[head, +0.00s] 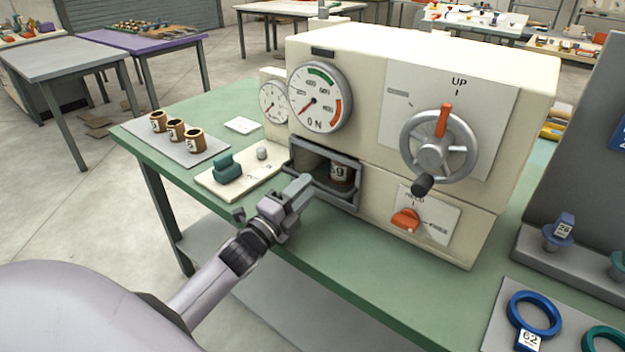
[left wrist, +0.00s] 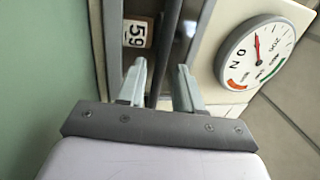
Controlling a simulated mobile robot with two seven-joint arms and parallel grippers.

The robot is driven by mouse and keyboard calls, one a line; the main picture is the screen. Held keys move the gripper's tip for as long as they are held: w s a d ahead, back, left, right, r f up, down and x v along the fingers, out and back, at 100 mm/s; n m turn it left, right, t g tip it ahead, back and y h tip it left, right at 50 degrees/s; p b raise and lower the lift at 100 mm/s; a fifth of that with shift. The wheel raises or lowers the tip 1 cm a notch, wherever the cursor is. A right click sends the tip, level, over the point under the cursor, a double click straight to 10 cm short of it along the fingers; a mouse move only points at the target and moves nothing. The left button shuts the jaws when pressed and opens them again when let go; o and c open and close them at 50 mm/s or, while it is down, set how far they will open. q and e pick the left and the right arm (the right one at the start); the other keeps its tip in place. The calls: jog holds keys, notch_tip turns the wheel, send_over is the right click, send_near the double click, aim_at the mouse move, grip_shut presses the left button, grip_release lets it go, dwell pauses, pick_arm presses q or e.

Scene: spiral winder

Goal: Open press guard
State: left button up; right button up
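The press guard (head: 335,154) is a dark grey frame on the front of the cream press (head: 372,158). A brown part labelled 59 (head: 341,173) shows inside it, and also in the left wrist view (left wrist: 138,33). I cannot tell whether a clear pane covers the recess. My left gripper (head: 301,190) is just in front of the guard's lower left. In the left wrist view its two fingers (left wrist: 160,82) are apart, with a dark bar (left wrist: 168,45) running in the gap between them. Contact cannot be told. My right gripper is not in view.
The press has a handwheel (head: 440,147) with a red mark near UP, an orange knob (head: 405,220) and a gauge (head: 319,97).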

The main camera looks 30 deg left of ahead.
pick_arm(q)
jog(key=shift+x, duration=1.65)
jog(key=shift+c, duration=0.3)
grip_shut()
